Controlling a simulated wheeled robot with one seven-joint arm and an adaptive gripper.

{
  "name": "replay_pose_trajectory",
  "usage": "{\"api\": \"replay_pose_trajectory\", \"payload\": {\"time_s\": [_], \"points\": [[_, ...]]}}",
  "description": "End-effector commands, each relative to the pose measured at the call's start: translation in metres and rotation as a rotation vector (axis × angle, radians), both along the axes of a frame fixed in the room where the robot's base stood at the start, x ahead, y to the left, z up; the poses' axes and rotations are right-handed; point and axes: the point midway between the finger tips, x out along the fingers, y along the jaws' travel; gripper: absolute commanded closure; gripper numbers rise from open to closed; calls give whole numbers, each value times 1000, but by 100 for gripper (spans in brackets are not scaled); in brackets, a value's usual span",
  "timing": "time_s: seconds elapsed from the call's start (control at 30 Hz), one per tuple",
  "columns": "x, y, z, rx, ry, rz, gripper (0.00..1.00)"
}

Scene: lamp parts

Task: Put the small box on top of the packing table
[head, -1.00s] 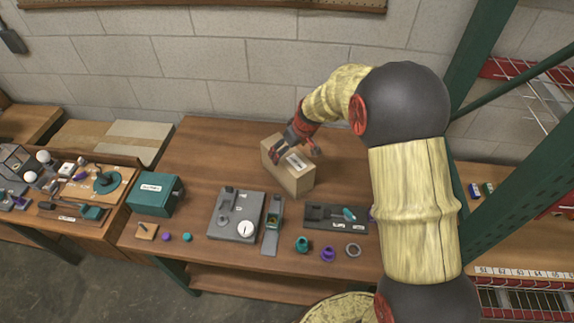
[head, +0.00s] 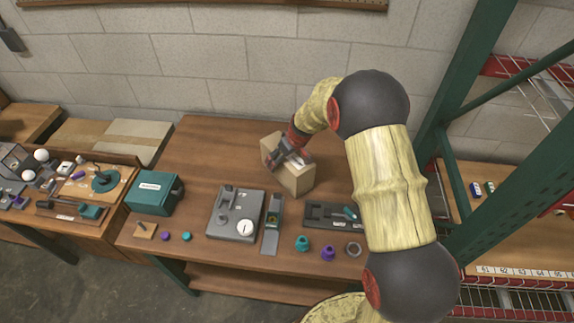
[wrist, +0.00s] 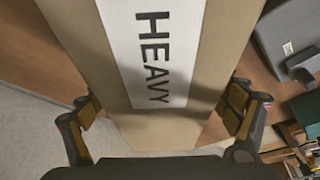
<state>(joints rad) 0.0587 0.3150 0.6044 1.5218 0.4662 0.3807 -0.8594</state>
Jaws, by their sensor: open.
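A tan cardboard box (head: 292,180) stands on the wooden table (head: 205,150) toward the back. In the wrist view the box (wrist: 215,60) fills the middle and bears a white label reading HEAVY. My gripper (head: 277,157) is at the upper left part of the box in the head view. In the wrist view my gripper (wrist: 163,104) is open, one finger on each side of the box. I cannot tell whether the fingers touch it. My arm and gripper hide part of the box top in the head view.
A teal box (head: 152,193), a grey device (head: 234,215) and a dark tray (head: 322,215) stand along the table front. Small teal and purple parts lie near the front edge. A green rack post (head: 458,120) stands at the right. The table's back left is clear.

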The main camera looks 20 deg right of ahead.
Motion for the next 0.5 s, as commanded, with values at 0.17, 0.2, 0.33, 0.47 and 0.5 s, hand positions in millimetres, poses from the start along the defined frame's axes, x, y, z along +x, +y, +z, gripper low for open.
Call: {"api": "replay_pose_trajectory", "payload": {"time_s": [0.17,0.2,0.33,0.47,0.5], "points": [[0,0,1,0,0,0,16],[0,0,1,0,0,-1,19],[0,0,1,0,0,-1,26],[0,0,1,0,0,-1,33],[0,0,1,0,0,-1,36]]}}
